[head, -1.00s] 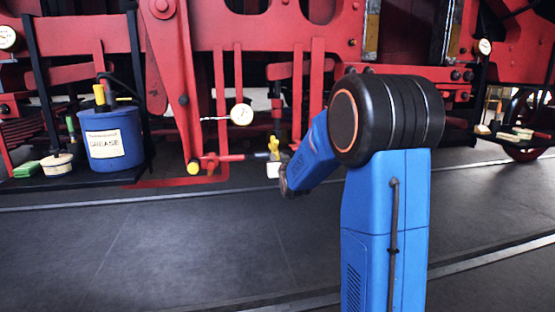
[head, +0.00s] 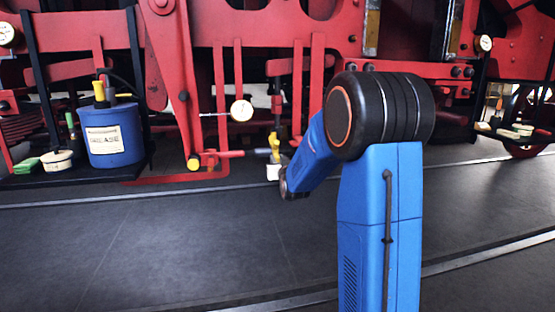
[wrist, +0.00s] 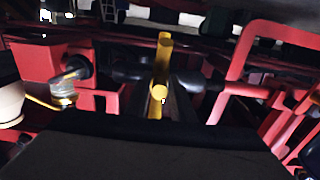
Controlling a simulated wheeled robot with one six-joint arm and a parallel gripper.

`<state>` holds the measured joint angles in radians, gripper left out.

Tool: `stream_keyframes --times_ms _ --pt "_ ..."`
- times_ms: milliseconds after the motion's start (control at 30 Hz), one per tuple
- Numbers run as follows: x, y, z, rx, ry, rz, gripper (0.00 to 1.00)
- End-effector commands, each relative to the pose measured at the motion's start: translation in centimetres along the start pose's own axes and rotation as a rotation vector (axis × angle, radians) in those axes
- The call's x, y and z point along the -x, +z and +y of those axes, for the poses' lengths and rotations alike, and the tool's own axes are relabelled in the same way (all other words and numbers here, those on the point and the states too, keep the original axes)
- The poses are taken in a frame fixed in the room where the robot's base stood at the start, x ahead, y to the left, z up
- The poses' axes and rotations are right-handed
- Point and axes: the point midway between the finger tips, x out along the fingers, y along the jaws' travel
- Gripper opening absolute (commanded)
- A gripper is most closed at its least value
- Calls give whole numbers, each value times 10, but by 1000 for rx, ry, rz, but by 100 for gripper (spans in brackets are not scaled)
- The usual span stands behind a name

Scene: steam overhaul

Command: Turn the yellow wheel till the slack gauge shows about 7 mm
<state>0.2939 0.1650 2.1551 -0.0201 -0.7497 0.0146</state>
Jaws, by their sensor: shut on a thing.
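The yellow wheel (head: 275,143) shows small in the head view, on the low red rod just left of my blue arm. In the wrist view, the wheel (wrist: 161,62) is a yellow bar standing nearly upright in the middle. My gripper (wrist: 158,95) is shut on it; the dark gripper body hides the lower part of that view. In the head view, my forearm and wrist largely hide the gripper. A round white dial gauge (head: 241,111) hangs up and left of the wheel; its reading is too small to tell.
A blue grease bucket (head: 112,136) stands on a dark shelf at the left, beside a small pot (head: 58,161). Red frames and rods surround the wheel. Other dials show at far left (head: 8,34) and right (head: 484,43). The grey floor in front is clear.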

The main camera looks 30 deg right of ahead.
Motion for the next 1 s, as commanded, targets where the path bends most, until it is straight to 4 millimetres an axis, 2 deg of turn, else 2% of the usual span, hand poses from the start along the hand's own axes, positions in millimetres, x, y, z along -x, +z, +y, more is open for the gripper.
stream_keyframes --times_ms 700,1000 --pt "-9 31 0 0 0 -10 0" --pt "-9 30 0 0 0 -6 0"
